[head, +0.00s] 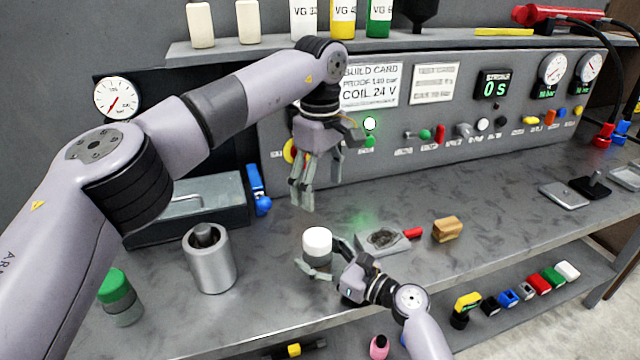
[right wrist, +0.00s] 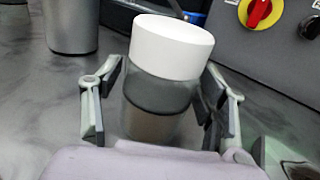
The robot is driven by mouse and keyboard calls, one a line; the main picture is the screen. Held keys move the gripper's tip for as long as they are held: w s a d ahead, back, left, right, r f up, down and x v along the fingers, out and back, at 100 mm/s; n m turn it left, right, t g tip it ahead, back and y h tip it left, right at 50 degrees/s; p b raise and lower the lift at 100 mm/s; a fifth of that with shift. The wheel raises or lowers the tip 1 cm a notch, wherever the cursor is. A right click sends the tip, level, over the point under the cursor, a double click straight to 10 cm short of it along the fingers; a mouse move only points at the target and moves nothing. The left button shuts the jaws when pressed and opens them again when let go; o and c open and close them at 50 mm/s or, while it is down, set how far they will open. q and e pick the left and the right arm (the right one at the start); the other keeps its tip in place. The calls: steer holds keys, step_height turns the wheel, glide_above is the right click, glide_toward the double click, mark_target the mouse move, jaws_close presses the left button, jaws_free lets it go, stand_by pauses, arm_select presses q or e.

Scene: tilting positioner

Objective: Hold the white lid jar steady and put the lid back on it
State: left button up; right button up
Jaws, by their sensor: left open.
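The white lid jar (head: 317,258) stands upright on the bench in the middle of the head view; its grey body also shows in the right wrist view (right wrist: 158,108). The white lid (head: 317,240) sits on top of the jar; I cannot tell whether it is screwed down. My right gripper (head: 322,262) is open, with one finger on each side of the jar body, and a gap shows at the left finger in the right wrist view. My left gripper (head: 319,188) is open and empty, pointing down above and behind the jar.
A metal cylinder (head: 210,262) and a green-lidded jar (head: 119,300) stand to the left. A grey block (head: 382,242), a red piece (head: 413,233) and a tan block (head: 447,229) lie right of the jar. A toolbox (head: 190,205) and the control panel (head: 440,125) stand behind.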

steer(key=shift+o, duration=0.7)
steer(key=shift+d, duration=0.1)
steer(key=v, duration=1.2)
steer(key=shift+s, duration=0.1)
